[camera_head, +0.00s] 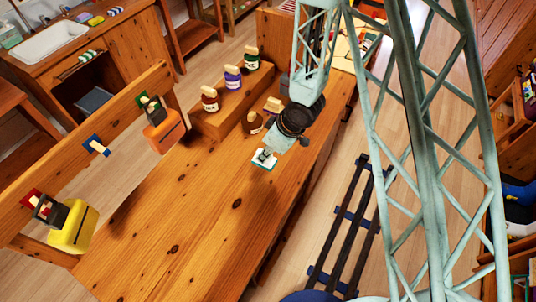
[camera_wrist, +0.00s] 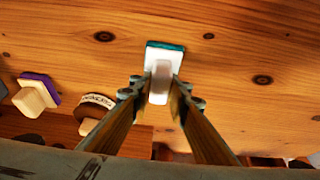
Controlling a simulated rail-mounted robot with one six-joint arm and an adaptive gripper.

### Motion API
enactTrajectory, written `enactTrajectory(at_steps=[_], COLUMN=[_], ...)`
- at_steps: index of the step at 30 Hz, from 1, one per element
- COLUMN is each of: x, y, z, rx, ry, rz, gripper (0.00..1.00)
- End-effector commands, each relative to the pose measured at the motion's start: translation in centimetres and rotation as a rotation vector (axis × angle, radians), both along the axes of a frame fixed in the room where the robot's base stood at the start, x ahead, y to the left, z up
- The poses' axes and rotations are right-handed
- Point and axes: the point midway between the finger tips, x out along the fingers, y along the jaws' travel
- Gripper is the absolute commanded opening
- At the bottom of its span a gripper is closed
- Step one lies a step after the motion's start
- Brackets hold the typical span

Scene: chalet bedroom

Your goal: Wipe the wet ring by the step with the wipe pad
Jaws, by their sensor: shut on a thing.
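The wipe pad (camera_head: 262,164) is a white block with a teal edge and a pale upright grip. It also shows in the wrist view (camera_wrist: 165,47), top centre. My gripper (camera_head: 271,149) is shut on the pad's grip, its two fingertips on either side of it in the wrist view (camera_wrist: 161,83). The pad is at or just above the wooden tabletop (camera_head: 200,215); I cannot tell whether it touches. The wooden step (camera_head: 228,118) stands on the table behind and left of the pad. I cannot make out the wet ring in either view.
Several corked bottles, including a purple one (camera_head: 233,78), stand on the step. A brown bottle (camera_head: 252,123) stands beside it, close to my gripper. An orange holder (camera_head: 164,130) and a yellow holder (camera_head: 74,228) hang on the left board. The tabletop's front is clear.

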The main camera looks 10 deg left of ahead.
Motion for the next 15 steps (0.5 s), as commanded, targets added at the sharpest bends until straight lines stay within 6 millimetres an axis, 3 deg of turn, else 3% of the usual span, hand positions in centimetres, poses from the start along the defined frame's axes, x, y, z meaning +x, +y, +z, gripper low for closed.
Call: enactTrajectory(at_steps=[5, 15], x=[0.3, 0.4], y=[0.2, -0.1], z=[2.5, 5.0], rx=[-0.001, -0.001], ry=[-0.002, 0.000], rz=[-0.003, -0.008], gripper=[0.06, 0.06])
